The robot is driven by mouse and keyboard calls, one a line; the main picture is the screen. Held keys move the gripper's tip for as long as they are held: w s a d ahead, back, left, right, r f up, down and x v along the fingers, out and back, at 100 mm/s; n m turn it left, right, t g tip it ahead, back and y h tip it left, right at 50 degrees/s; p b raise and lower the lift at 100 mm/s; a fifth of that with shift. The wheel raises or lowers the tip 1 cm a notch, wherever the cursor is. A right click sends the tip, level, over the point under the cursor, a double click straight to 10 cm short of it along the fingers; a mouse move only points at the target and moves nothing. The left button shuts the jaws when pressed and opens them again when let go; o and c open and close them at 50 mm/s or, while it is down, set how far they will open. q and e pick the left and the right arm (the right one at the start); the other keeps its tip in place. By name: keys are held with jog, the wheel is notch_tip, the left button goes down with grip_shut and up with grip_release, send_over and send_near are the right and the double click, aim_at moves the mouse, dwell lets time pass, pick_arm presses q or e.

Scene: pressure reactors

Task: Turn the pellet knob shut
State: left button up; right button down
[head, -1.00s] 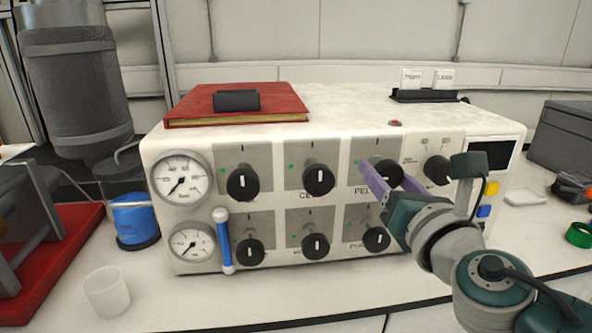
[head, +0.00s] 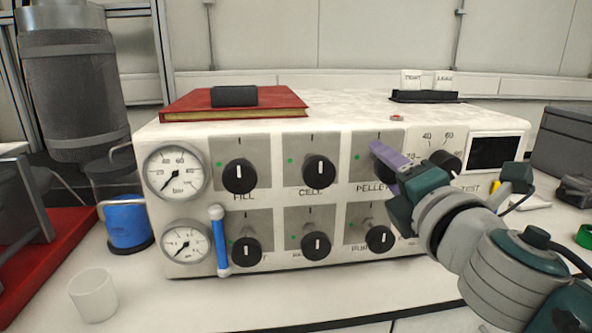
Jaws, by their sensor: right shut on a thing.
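The pellet knob is almost wholly hidden behind my right gripper (head: 390,160), at the top right of the two rows of knobs. Its grey plate (head: 362,146) shows, with a green dot on the left and a tick at the top. The "PELLET" label (head: 371,188) is partly covered. My right gripper is shut on this knob, with one purple finger visible across it. The knob's pointer is hidden, so I cannot tell its angle. My left gripper is not in view.
The fill knob (head: 239,176) and cell knob (head: 319,170) sit to the left, with a lower row including the purge knob (head: 379,239) close below my gripper. A numbered dial (head: 446,162) is just right. A red book (head: 288,102) lies on top.

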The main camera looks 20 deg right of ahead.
jog(key=m, duration=0.5)
jog(key=shift+b, duration=0.35)
jog(key=shift+r+m, duration=0.1)
jog(key=shift+m, duration=0.8)
jog(key=shift+c, duration=1.3)
grip_release()
